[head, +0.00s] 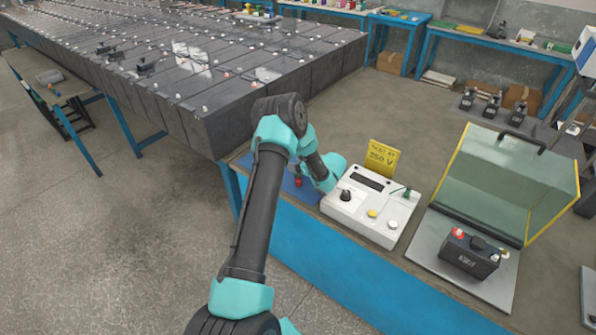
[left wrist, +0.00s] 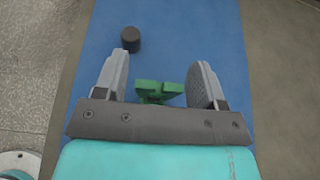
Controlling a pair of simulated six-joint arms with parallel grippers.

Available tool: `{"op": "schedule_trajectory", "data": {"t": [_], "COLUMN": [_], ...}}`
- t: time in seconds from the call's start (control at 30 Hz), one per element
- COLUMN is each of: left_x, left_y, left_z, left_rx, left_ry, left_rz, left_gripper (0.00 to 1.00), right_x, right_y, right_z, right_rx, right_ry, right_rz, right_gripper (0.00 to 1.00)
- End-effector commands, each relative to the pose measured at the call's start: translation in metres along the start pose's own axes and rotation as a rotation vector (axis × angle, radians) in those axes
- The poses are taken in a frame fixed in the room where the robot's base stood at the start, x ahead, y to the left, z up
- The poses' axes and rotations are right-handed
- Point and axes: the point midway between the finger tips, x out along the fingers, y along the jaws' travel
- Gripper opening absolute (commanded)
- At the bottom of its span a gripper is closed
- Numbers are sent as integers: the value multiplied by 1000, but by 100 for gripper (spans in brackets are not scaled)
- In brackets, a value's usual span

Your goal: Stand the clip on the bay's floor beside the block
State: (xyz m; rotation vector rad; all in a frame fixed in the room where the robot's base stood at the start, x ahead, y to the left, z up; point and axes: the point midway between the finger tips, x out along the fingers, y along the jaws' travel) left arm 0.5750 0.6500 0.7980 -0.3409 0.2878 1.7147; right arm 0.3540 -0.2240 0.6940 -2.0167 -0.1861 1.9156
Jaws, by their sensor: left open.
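A green clip (left wrist: 158,92) lies on the blue mat (left wrist: 185,35) in the left wrist view, between the fingers of my left gripper (left wrist: 162,64). The gripper is open and its camera looks down on the clip; I cannot tell how high it is above the mat. The clip's lower part is hidden by the gripper body. In the head view my arm hides the clip and the fingertips. The black block (head: 469,255), with a red terminal, sits on the grey floor of the bay (head: 436,240) at the right, under a raised clear cover. My right gripper is not in view.
A black cylinder (left wrist: 131,39) stands on the mat near the left finger. A white tester (head: 371,205) with a yellow sign (head: 382,157) stands between the mat and the bay. The clear cover (head: 510,185) has a yellow edge. A large dark battery bank (head: 220,75) is behind.

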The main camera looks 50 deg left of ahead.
Motion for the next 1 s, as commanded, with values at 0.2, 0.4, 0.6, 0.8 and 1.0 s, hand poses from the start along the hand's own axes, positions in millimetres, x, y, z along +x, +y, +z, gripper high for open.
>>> {"op": "schedule_trajectory", "data": {"t": [0.2, 0.4, 0.6, 0.8, 1.0], "left_x": [14, 13, 13, 13, 13], "left_y": [0, 0, 0, 0, 0], "left_z": [0, 0, 0, 0, 0], "left_rx": [0, 0, 0, 0, 0], "left_ry": [0, 0, 0, 0, 0], "left_rz": [0, 0, 0, 0, 0], "left_gripper": [64, 64, 64, 47, 27], "right_x": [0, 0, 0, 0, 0], "right_y": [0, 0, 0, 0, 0], "right_z": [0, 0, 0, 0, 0], "right_rx": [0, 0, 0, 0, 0], "right_ry": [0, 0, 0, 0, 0], "right_rz": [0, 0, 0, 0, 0], "right_gripper": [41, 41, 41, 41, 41]}}
